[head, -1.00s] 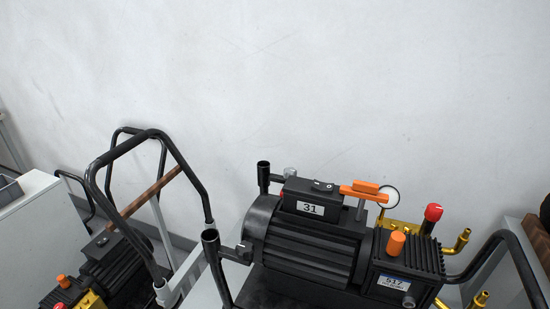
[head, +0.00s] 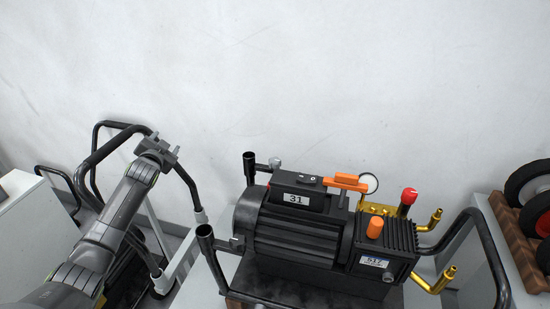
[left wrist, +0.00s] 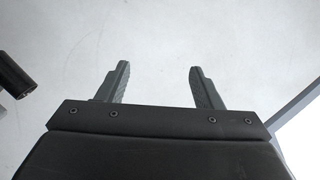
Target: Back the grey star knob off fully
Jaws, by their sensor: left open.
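A grey knob (head: 275,163) sits beside the upright black tube (head: 249,168) behind the motor. A second grey knob (head: 237,241) sits beside the front black tube (head: 206,238). Both are small, and I cannot make out a star shape or how far either is screwed in. My left gripper (head: 164,142) is open and empty, left of both knobs and apart from them, in front of the wall near the bent cart handle. In the left wrist view its two fingers (left wrist: 162,82) stand apart with only pale background between them. My right gripper is not in view.
The black pump and motor (head: 300,230), with orange parts, a red knob (head: 409,196) and brass fittings, stand at centre right. A black cart handle (head: 110,148) is close to my left arm. Wheels (head: 530,185) are at right. A dark tube end (left wrist: 14,76) shows at left.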

